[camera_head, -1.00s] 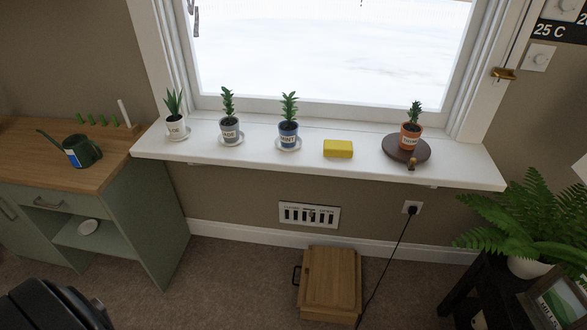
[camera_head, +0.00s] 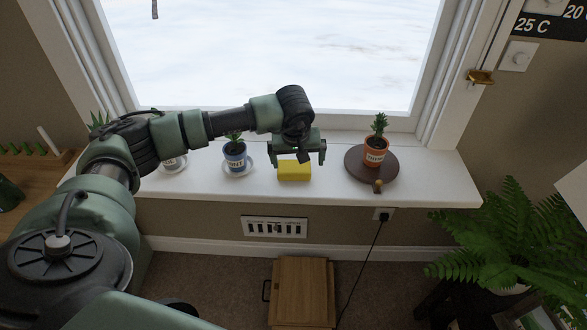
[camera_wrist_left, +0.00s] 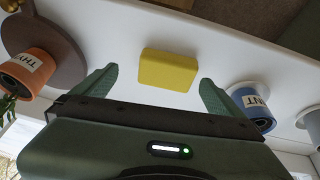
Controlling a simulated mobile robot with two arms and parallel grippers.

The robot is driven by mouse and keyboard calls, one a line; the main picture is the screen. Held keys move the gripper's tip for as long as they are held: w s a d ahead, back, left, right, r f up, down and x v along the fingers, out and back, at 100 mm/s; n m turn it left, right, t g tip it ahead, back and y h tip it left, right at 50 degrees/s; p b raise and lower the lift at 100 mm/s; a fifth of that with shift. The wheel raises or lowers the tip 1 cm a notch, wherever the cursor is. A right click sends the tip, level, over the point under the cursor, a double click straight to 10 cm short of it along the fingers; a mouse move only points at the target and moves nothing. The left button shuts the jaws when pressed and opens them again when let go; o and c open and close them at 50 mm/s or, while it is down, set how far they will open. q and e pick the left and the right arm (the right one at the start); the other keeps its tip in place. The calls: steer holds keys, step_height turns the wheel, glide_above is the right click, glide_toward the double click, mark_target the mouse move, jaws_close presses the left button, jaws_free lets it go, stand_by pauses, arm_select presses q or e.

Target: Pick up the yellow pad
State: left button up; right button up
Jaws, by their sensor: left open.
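The yellow pad (camera_head: 294,172) is a small block lying on the white windowsill, between the blue pot and the orange pot. My left gripper (camera_head: 298,160) is over the sill just behind and above the pad, open, with its fingers apart. In the left wrist view the pad (camera_wrist_left: 168,70) lies ahead of the gap between the two fingertips (camera_wrist_left: 158,80), and nothing is held. My right gripper is not in view.
A blue pot (camera_head: 235,157) on a saucer stands left of the pad. An orange pot (camera_head: 375,150) stands on a round brown board (camera_head: 372,166) to the right. The sill's front edge (camera_head: 330,200) is close to the pad. A fern (camera_head: 505,235) is at lower right.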

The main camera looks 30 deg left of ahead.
mark_target(294, 167)
arm_select(q)
steer(key=shift+w+a+y, duration=0.15)
steer(key=shift+a+y, duration=0.1)
steer(key=shift+a, duration=0.3)
steer(key=shift+w+a+y, duration=0.15)
steer(key=shift+a+y, duration=0.1)
steer(key=shift+a, duration=0.3)
steer(key=x, duration=0.2)
steer(key=p+x, duration=0.1)
steer(key=x, duration=0.1)
steer(key=p+x, duration=0.1)
steer(key=x, duration=0.1)
steer(key=shift+d+f, duration=0.2)
steer(key=shift+d, duration=0.05)
steer(key=shift+w+f, duration=0.2)
steer(key=shift+f, duration=0.05)
steer(key=c, duration=1.1)
steer(key=shift+o, duration=0.2)
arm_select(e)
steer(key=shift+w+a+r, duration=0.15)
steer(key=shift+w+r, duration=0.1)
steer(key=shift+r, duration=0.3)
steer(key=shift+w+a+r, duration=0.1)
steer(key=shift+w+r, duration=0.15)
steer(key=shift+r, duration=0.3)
arm_select(q)
steer(key=shift+r, duration=0.1)
